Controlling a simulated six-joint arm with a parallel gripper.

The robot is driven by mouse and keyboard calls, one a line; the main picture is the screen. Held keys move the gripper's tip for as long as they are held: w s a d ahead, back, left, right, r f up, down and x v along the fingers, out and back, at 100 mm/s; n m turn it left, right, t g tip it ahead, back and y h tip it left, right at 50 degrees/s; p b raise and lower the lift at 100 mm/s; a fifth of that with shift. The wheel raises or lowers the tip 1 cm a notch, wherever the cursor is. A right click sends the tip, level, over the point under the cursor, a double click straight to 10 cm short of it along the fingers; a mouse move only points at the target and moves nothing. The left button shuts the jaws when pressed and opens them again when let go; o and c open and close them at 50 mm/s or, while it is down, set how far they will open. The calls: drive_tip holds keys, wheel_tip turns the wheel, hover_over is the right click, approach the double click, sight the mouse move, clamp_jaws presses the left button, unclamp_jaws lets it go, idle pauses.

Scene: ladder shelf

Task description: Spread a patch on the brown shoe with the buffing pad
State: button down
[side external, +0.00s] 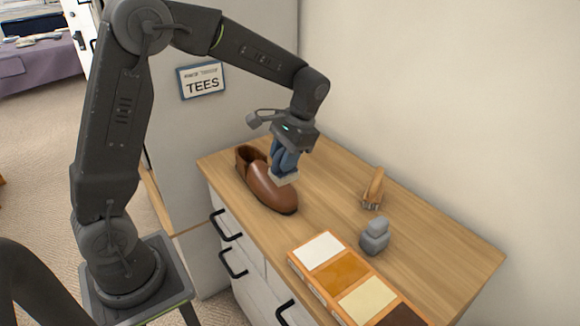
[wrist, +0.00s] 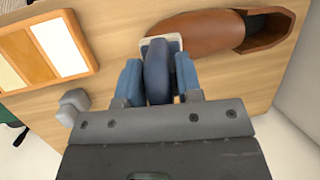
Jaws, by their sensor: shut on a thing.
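The brown shoe (side external: 272,187) lies on the wooden dresser top, its toe toward the front right and its opening toward the back left. It also shows at the top right of the wrist view (wrist: 205,30). My gripper (side external: 285,162) is over the shoe and shut on the buffing pad's blue handle (wrist: 158,72). The pad's pale underside block (side external: 284,178) is at the shoe's upper side, near the toe half. It looks in contact or very close; the exact contact is hidden. I cannot make out a patch on the shoe.
An orange-framed tray (side external: 293,262) with white, orange-brown, cream and dark brown panels lies at the front right. A grey stacked-stone-like object (side external: 375,237) and a wooden brush-like object (side external: 374,188) stand right of the shoe. A wall runs behind. The dresser top's right end is clear.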

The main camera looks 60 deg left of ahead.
drive_tip(key=shift+f, duration=0.1)
drive_tip(key=shift+f, duration=0.45)
drive_tip(key=f, duration=0.3)
drive_tip(key=shift+a+f, duration=0.1)
drive_tip(key=shift+a, duration=0.25)
drive_tip(key=a, duration=0.2)
drive_tip(key=shift+a+r, duration=0.3)
drive_tip(key=shift+r, duration=0.05)
drive_tip(key=shift+a+r, duration=0.1)
drive_tip(key=shift+a, duration=0.4)
drive_tip(key=shift+a+f, duration=0.1)
drive_tip(key=shift+f, duration=0.7)
